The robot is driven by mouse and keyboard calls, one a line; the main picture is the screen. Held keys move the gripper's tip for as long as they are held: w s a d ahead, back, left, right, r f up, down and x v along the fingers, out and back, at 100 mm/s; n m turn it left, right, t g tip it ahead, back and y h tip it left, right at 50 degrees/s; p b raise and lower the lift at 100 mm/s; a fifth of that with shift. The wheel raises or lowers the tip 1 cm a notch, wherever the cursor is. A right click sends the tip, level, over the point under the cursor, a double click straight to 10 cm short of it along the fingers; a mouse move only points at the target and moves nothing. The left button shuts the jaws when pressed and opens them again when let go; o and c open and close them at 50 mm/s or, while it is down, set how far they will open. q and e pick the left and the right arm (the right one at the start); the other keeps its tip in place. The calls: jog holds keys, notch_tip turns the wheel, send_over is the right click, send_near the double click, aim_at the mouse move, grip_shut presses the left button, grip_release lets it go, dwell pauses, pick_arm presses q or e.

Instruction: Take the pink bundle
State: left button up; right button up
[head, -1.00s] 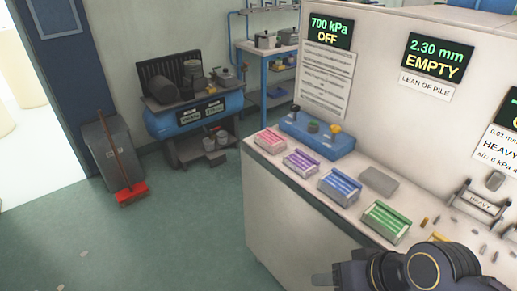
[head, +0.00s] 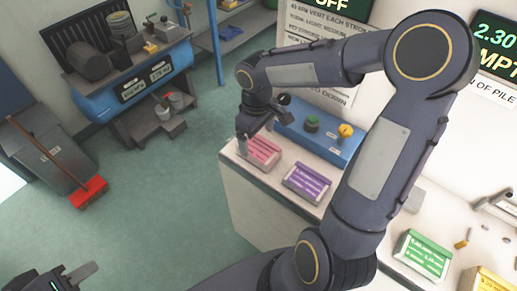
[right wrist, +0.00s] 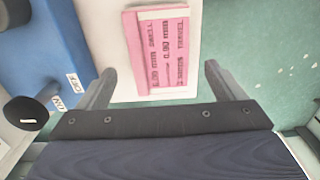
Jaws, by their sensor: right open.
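A purple bundle (head: 307,183) lies beside the pink one, then green (head: 423,254) and yellow (head: 490,282) ones. A blue box with knobs (head: 318,132) stands directly behind. My right arm hides the counter's middle.

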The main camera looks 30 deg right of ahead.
aim_at(259, 147)
jog(key=f, duration=0.3)
jog(key=shift+s+d+f+p, duration=0.1)
jog(key=shift+s+f+p, duration=0.2)
jog(key=shift+f+p, duration=0.1)
jog(key=shift+w+f, duration=0.1)
jog(key=shift+f, duration=0.45)
jog(key=c, duration=1.1)
jog(key=shift+c, duration=0.6)
jog(key=shift+r, duration=0.2)
